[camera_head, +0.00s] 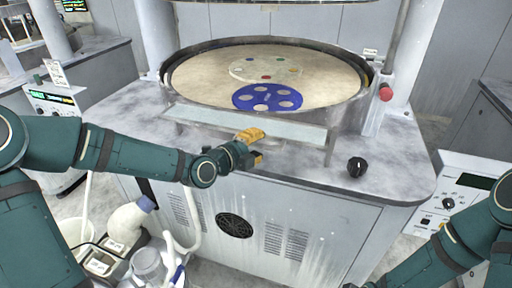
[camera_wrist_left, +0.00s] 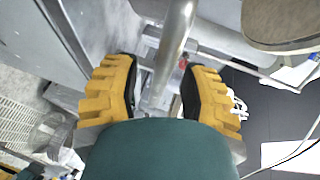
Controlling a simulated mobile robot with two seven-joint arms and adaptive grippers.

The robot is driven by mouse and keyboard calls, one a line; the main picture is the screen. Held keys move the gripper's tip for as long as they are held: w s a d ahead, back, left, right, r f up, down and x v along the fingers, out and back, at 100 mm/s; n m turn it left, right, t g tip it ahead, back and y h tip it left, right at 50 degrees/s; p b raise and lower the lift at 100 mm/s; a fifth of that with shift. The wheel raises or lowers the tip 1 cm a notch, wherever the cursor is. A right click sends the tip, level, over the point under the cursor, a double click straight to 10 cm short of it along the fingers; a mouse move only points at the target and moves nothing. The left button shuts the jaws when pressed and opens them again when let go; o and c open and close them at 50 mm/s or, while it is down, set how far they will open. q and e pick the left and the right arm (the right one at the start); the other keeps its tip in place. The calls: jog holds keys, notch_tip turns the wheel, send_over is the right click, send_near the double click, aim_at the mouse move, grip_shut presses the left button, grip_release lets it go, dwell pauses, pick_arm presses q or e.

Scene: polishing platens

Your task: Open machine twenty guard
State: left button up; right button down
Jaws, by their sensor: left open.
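A grey polishing machine (camera_head: 300,190) stands in front of me; I cannot read a number on it. Its round platen (camera_head: 330,75) carries a blue disc with holes (camera_head: 267,97) and a pale disc with coloured spots (camera_head: 266,70). A low clear guard panel (camera_head: 245,126) runs along the platen's front. My left gripper (camera_head: 256,148) is open with yellow fingers at the panel's front lower edge. In the left wrist view a metal bar (camera_wrist_left: 176,50) shows between the open fingers (camera_wrist_left: 155,92); contact cannot be told. My right gripper is outside the picture.
A black knob (camera_head: 356,167) and a red button (camera_head: 386,93) sit on the machine's right side. White hoses and bottles (camera_head: 130,225) stand at the lower left. Another control box (camera_head: 465,185) is at the right.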

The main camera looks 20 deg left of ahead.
pick_arm(q)
grip_shut()
dwell(0.3)
jog(key=r+p, duration=0.1)
jog(key=r+g+p, duration=0.1)
jog(key=p, duration=0.1)
jog(key=r+g+p, duration=0.1)
jog(key=r, duration=0.1)
jog(key=shift+w+r+n+y, duration=0.1)
jog(key=shift+w+n+y, duration=0.2)
jog(key=shift+n, duration=0.1)
jog(key=shift+w+r+g+p, duration=0.2)
jog(key=shift+g+p, duration=0.3)
jog(key=shift+p, duration=0.2)
jog(key=shift+f, duration=0.1)
